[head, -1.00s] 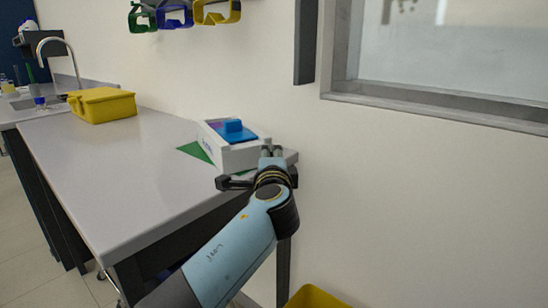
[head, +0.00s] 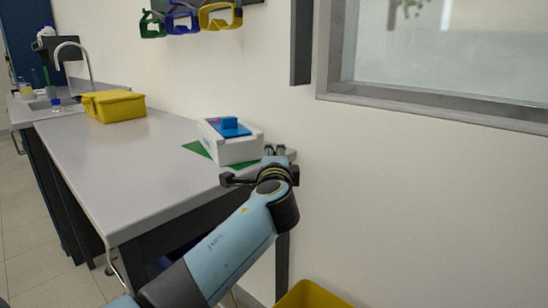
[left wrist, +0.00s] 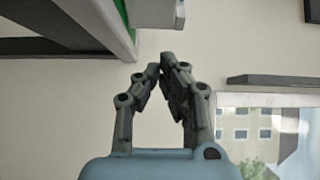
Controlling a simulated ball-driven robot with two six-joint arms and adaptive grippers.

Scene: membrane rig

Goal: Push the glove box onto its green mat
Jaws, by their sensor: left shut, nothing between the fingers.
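The glove box (head: 240,150) is white with a blue top and stands near the right end of the bench. The green mat (head: 195,148) lies under it. Green shows at the box's left and along its front and right lower edge, so the box covers much of the mat. My left gripper (head: 274,150) is shut and empty, just right of the box. I cannot tell whether it touches. In the left wrist view its fingertips (left wrist: 163,68) nearly meet, below a white part of the box (left wrist: 158,12) and a green strip. My right gripper is not in view.
A yellow case (head: 114,106) stands farther back on the grey bench (head: 120,170), near the sink. Goggles (head: 185,20) hang on the wall above. A yellow bin (head: 310,296) is on the floor at the bottom. The bench's left front is clear.

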